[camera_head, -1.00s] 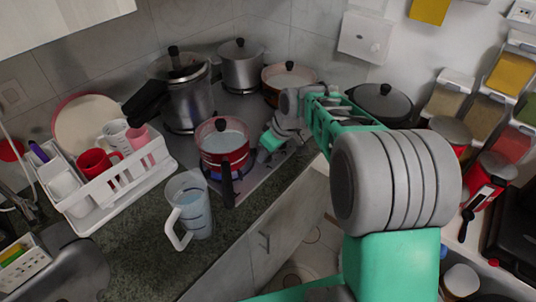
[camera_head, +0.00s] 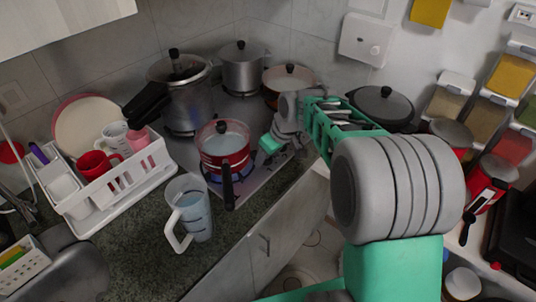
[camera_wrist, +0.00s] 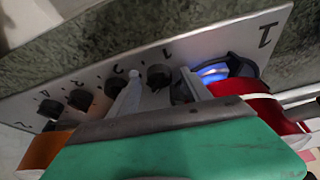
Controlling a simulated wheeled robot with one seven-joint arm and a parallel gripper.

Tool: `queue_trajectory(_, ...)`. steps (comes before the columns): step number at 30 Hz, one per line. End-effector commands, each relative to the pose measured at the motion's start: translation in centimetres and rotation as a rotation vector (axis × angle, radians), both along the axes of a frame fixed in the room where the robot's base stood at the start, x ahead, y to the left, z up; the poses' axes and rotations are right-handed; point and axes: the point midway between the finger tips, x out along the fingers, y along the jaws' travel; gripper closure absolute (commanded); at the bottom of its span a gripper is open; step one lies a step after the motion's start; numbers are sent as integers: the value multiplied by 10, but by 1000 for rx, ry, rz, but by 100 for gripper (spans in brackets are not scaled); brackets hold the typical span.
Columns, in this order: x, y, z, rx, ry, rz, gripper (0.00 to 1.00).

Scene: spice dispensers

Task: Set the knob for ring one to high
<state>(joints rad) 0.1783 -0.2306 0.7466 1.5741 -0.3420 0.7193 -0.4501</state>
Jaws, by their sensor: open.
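The steel stove panel (camera_wrist: 200,52) shows in the wrist view with a row of black knobs and printed numbers. The knob marked 1 (camera_wrist: 159,76) is the nearest of the row to the big 1 by the lit burner (camera_wrist: 214,72). My gripper (camera_wrist: 160,82) is open, with one grey finger on each side of this knob; I cannot tell if they touch it. The knob's pointer setting is not readable. In the head view my gripper (camera_head: 287,145) is at the stove's front edge, right of the red pot (camera_head: 224,152), and the knobs are hidden.
The red pot's handle (camera_head: 228,188) sticks out toward the front edge. A pressure cooker (camera_head: 184,95), a steel pot (camera_head: 241,68) and an orange pan (camera_head: 288,82) stand on the stove behind. A glass jug (camera_head: 192,207) and a white dish rack (camera_head: 120,195) are to the left.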

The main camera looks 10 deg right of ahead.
Motion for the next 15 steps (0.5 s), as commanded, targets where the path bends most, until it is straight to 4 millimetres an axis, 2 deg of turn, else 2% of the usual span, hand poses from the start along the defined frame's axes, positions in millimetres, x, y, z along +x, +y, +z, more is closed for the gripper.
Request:
queue_trajectory(5, -1, -1, 4, 0, -1, 0, 43)
queue_trajectory(15, -21, -13, 60, 0, -1, -3, 43)
